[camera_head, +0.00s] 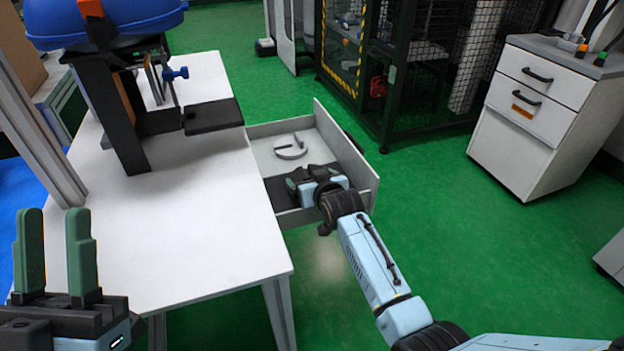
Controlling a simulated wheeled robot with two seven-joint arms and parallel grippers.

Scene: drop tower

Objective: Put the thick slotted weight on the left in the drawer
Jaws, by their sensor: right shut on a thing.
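The drawer (347,150) is pulled out from the right side of the white table. A grey, curved piece with a gap (291,148), which looks like a slotted weight, lies in its far part. My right gripper (297,182) reaches over the near wall into the near part of the drawer, apart from the grey piece. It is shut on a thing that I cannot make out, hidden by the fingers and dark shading. My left gripper (55,255) is open and empty, its two green fingers upright and apart at the lower left, in front of the table.
The white table (205,235) is clear in its near part. A black stand (112,120) with a blue-topped device (105,20) and a black plate (213,116) occupies its far part. A white cabinet (530,110) and a mesh cage (425,60) stand beyond the green floor.

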